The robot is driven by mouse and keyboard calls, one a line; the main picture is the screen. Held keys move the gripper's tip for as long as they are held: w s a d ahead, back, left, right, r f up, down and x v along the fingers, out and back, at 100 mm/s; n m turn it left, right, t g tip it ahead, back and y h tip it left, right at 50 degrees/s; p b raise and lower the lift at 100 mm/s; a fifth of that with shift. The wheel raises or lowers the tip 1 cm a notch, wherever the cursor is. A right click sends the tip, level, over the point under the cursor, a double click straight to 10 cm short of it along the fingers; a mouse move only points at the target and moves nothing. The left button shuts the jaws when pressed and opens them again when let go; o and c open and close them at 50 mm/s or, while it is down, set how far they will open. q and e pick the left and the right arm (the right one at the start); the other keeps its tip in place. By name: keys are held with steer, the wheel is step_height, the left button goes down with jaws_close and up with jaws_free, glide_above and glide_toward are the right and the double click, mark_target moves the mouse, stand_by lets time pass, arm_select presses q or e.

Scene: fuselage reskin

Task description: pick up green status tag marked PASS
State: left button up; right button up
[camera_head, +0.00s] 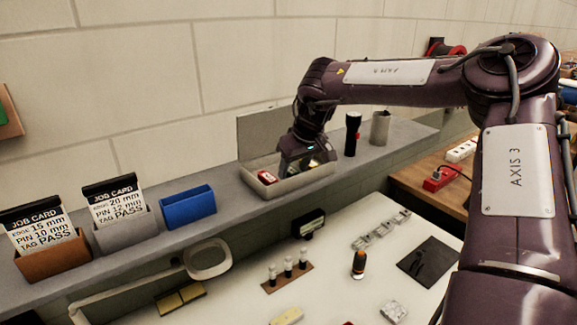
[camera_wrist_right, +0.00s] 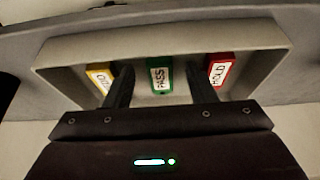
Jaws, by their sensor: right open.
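The green PASS tag (camera_wrist_right: 160,77) stands in the middle of a grey open tray, between a yellow tag (camera_wrist_right: 101,77) and a red HOLD tag (camera_wrist_right: 219,71). My right gripper (camera_wrist_right: 160,85) is open, with one finger on each side of the green tag. The fingers look apart from it, though the depth is hard to judge. In the head view my right gripper (camera_head: 312,166) hangs over the tray (camera_head: 302,187) on the shelf and hides the green tag. The red tag (camera_head: 266,177) shows at the tray's left. My left gripper is not in view.
The tray's raised lid (camera_head: 262,130) stands behind the gripper. A black flashlight (camera_head: 352,133) and a grey cup (camera_head: 380,128) stand to the right on the shelf. A blue holder (camera_head: 188,207) and two job card holders are to the left. A white table (camera_head: 340,290) with small parts lies below.

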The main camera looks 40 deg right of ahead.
steer(key=shift+w+f, duration=0.1)
steer(key=shift+f, duration=0.05)
steer(key=c, duration=1.1)
steer(key=shift+o, duration=0.2)
steer(key=shift+r, duration=0.2)
